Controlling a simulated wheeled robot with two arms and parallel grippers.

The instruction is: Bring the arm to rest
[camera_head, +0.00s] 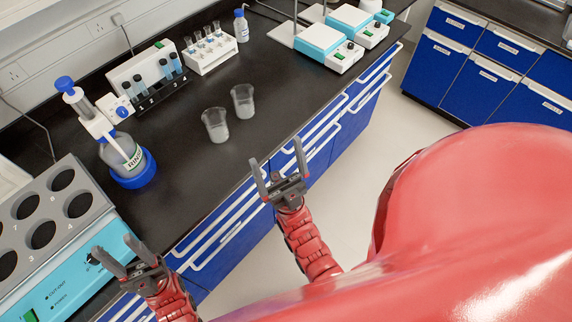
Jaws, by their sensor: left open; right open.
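My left gripper (114,250) is open and empty. It shows in front of the turquoise multi-hole unit at the lower left. My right gripper (277,166) is open and empty, with its two grey fingers pointing up in the picture. It shows over the front edge of the black bench (188,202), below the two beakers. Both red arms come up from the bottom of the picture. Neither gripper visibly touches anything.
Two glass beakers (216,126) (243,102) stand mid-bench. A bottle with a blue-capped dispenser (122,152) stands left. The multi-hole unit (62,285) fills the lower left.

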